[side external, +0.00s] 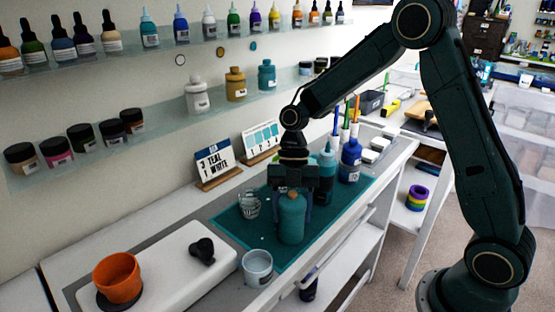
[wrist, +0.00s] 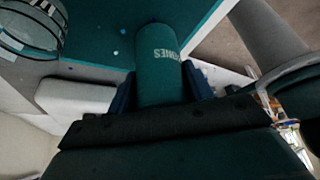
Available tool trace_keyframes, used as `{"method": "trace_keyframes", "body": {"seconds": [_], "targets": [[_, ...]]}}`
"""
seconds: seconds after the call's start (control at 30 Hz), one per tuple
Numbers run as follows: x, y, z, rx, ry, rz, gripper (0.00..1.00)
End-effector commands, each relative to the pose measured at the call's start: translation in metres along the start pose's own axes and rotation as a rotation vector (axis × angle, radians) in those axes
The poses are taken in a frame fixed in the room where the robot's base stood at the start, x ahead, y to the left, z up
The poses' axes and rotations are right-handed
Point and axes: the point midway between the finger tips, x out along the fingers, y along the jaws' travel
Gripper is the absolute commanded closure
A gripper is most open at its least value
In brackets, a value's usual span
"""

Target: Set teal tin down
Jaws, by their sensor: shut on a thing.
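The teal tin (side external: 292,220) is upright over the teal mat (side external: 232,226) on the white bench. My gripper (side external: 292,196) comes down from above and is shut on the tin, with a finger on either side. In the wrist view the teal tin (wrist: 157,62) shows pale lettering and sits between the two blue fingers of my gripper (wrist: 162,90). The tin's base is at or very near the mat; I cannot tell whether it touches.
A clear measuring cup (side external: 249,206) stands close left of the tin. A pale cup (side external: 257,268) is at the front. A teal bottle (side external: 326,162) and blue bottle (side external: 350,162) stand behind. An orange pot (side external: 118,278) is at left. A recipe card (side external: 214,162) stands at the back.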

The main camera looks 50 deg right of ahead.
Motion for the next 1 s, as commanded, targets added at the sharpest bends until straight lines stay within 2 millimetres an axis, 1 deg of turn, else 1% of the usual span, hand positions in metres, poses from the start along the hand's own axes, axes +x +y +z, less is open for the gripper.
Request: {"method": "trace_keyframes", "body": {"seconds": [0.17, 0.2, 0.27, 0.3, 0.57, 0.73, 0.87, 1.0], "targets": [[0.003, 0.000, 0.001, 0.000, 0.000, 0.000, 0.85], [0.003, 0.000, 0.001, 0.000, 0.000, 0.000, 0.43], [0.002, 0.000, 0.001, 0.000, 0.000, 0.000, 0.31], [0.002, 0.000, 0.001, 0.000, 0.000, 0.000, 0.27], [0.002, 0.000, 0.001, 0.000, 0.000, 0.000, 0.27], [-0.002, 0.000, 0.000, 0.001, -0.001, 0.001, 0.27], [-0.010, 0.000, 0.000, 0.001, 0.000, 0.002, 0.27], [-0.027, 0.000, 0.001, 0.001, -0.002, 0.004, 0.27]]}}
